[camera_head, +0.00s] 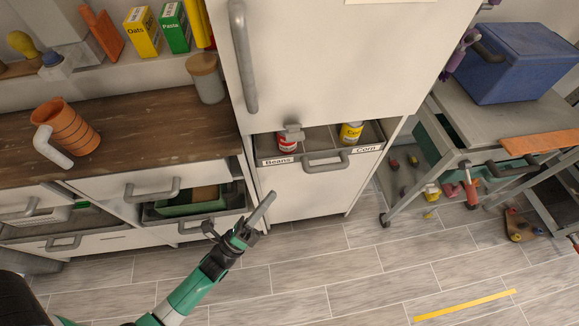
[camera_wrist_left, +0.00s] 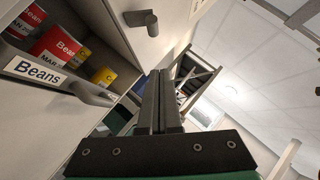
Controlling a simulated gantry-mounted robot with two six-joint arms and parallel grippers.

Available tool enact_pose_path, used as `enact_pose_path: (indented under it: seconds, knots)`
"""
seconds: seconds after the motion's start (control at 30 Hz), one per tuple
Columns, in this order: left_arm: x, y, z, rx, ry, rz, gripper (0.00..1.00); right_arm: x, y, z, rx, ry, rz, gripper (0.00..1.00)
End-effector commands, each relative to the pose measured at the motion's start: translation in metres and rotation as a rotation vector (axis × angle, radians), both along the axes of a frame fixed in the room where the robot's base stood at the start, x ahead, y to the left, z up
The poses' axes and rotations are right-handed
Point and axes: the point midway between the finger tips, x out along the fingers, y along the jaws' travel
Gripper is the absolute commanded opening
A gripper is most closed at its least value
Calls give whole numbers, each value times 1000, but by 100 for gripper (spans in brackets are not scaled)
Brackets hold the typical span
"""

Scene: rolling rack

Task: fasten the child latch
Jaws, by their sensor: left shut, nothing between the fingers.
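A small grey piece that looks like the child latch (camera_head: 292,132) sits at the lower edge of the tall white door (camera_head: 320,60), just above the drawer labelled Beans and Corn (camera_head: 305,185). What looks like the same piece shows at the top of the left wrist view (camera_wrist_left: 143,20); its exact position is hard to tell. My left gripper (camera_head: 268,200) is shut and empty, in front of the drawer's lower left, apart from the latch. Its closed fingers (camera_wrist_left: 160,85) point up in the left wrist view. My right gripper is out of view.
The drawer holds a red can (camera_head: 286,143) and a yellow can (camera_head: 351,132). Its grey handle (camera_head: 326,161) and the long door handle (camera_head: 242,55) stick out. A wooden counter (camera_head: 150,115) is left; a rolling cart with a blue cooler (camera_head: 515,62) is right. The floor in front is mostly clear.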

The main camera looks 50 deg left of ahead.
Motion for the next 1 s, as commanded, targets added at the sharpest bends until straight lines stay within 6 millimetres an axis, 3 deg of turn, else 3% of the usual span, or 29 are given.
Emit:
enact_pose_path:
  seconds: [0.03,0.07,0.57,0.77,1.0]
  knots:
    - [-3,2,-14,-2,7,7,0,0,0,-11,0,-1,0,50]
    - [-3,2,-16,-3,9,9,0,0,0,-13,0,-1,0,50]
    - [3,4,-9,-4,6,12,0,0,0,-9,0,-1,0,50]
    - [31,6,9,-2,3,11,0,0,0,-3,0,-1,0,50]
    - [77,10,35,-3,2,10,0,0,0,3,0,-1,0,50]
